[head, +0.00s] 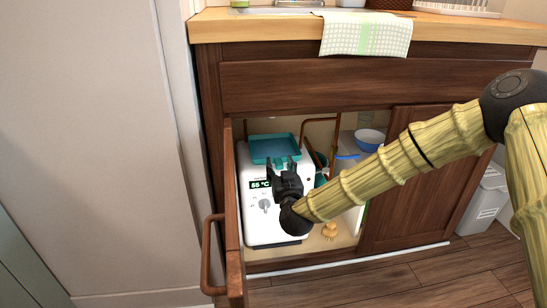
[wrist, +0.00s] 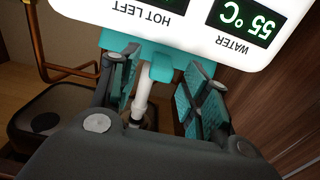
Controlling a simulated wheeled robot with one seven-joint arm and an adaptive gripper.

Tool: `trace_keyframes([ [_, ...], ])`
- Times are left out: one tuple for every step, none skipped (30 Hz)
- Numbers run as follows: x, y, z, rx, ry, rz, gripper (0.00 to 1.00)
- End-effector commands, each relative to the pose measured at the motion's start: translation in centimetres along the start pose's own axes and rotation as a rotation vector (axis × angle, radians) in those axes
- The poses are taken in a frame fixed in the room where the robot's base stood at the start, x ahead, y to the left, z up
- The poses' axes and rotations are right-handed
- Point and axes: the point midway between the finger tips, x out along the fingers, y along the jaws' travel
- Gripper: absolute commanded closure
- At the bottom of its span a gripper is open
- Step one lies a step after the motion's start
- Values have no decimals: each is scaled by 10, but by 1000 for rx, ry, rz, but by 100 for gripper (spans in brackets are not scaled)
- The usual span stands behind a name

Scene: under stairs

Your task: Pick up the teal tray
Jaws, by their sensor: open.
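The teal tray (head: 274,149) is a shallow rectangular tray lying on top of the white water heater (head: 262,225) inside the open cabinet. In the upside-down wrist view, part of the teal tray (wrist: 148,48) shows along the heater's edge, with a small teal tab between my fingers. My gripper (head: 281,168) is at the tray's near edge, in front of the heater. In the wrist view my gripper (wrist: 166,66) is open, with a teal-padded finger on each side of the tab. I cannot tell whether a finger touches it. My gripper hides part of the heater's front.
The open cabinet door (head: 233,220) stands close on the left, and a wooden panel (head: 410,180) closes the right. A copper pipe (head: 305,130) runs behind the heater. A blue bowl (head: 369,136) sits at the right inside. The countertop (head: 270,27) is above.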

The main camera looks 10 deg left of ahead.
Motion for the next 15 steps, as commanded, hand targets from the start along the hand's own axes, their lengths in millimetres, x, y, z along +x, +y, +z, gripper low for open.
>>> trace_keyframes([
  [7, 1, 2, 1, 3, 3, 54],
  [9, 1, 2, 1, 2, 2, 54],
  [12, 1, 2, 2, 1, 2, 54],
  [14, 1, 1, 2, 2, 2, 54],
  [16, 1, 0, 2, 2, 2, 54],
  [17, 1, 0, 2, 2, 2, 54],
  [17, 1, -1, 2, 1, 2, 54],
  [18, 1, -1, 1, 1, 2, 54],
  [18, 1, -1, 1, 1, 2, 54],
  [18, 1, -1, 1, 1, 2, 54],
  [18, 1, -1, 1, 1, 1, 54],
  [18, 1, -1, 1, 0, 1, 54],
  [18, 1, -1, 1, 0, 1, 54],
  [18, 1, -1, 1, 0, 1, 55],
  [18, 1, -1, 1, 0, 1, 63],
])
